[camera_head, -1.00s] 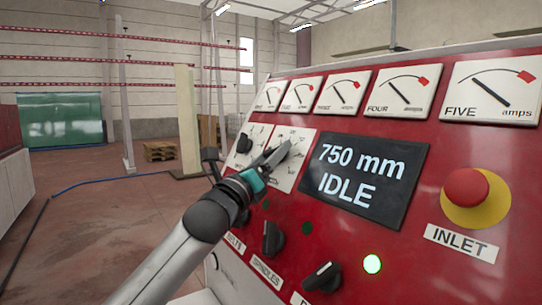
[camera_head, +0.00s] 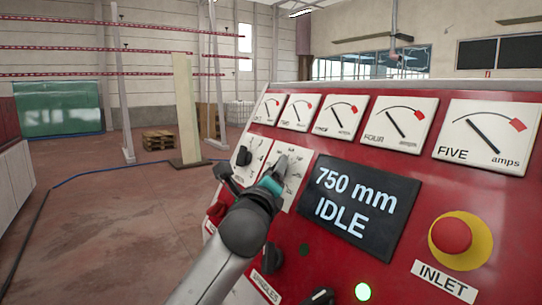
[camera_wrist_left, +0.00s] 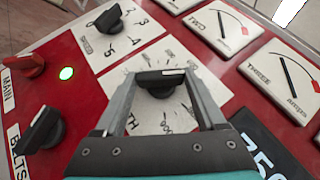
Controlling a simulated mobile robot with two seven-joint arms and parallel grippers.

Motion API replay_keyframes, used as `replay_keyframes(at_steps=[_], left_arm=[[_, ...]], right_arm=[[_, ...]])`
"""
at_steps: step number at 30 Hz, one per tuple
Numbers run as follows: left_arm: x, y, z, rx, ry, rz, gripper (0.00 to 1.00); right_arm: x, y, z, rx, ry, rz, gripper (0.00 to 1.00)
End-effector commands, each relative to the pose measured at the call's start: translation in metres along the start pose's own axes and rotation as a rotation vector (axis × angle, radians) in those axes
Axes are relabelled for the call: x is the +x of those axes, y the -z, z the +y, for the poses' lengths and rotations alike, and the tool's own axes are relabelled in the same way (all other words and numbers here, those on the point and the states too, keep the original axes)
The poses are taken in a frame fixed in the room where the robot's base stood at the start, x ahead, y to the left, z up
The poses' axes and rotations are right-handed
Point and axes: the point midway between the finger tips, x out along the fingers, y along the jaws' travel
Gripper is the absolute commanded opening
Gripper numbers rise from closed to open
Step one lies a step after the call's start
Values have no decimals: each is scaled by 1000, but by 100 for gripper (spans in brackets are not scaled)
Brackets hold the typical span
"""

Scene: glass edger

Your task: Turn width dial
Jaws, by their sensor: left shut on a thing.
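The width dial is a black knob with a pale pointer mark (camera_wrist_left: 160,82) on a white scale plate (camera_head: 297,168) on the red panel. My left gripper (camera_head: 280,166) reaches it from the lower left. In the left wrist view the gripper's two fingers (camera_wrist_left: 161,76) stand on either side of the knob, shut on it. Part of the scale, with a 900 mark, shows below the knob. The display (camera_head: 358,198) reads 750 mm IDLE. My right gripper is not in view.
Another black knob (camera_wrist_left: 108,18) on a numbered plate is close by, as are the BELTS knob (camera_wrist_left: 40,130) and red MAIN knob (camera_wrist_left: 24,65). Amp gauges (camera_head: 400,124) line the panel above. A red stop button (camera_head: 452,236) sits at right. Open floor lies left.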

Motion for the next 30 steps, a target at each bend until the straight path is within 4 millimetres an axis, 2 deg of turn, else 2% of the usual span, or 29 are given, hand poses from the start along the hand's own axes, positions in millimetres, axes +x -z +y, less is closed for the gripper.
replay_keyframes(at_steps=[1, 3, 9, 15, 21, 30], left_arm=[[1, -3, -6, -23, -34, 4, 17], [1, -3, -7, -56, -81, 4, 17], [1, -4, -9, -147, -215, 3, 17], [2, -3, -10, -241, -352, 3, 17], [3, -2, -11, -340, -497, 2, 17], [4, -2, -11, -455, -666, 2, 17]], right_arm=[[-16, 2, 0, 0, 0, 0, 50], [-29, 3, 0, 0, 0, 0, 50], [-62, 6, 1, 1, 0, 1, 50], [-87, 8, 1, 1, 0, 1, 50], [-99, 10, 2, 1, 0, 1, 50], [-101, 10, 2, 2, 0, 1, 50]])
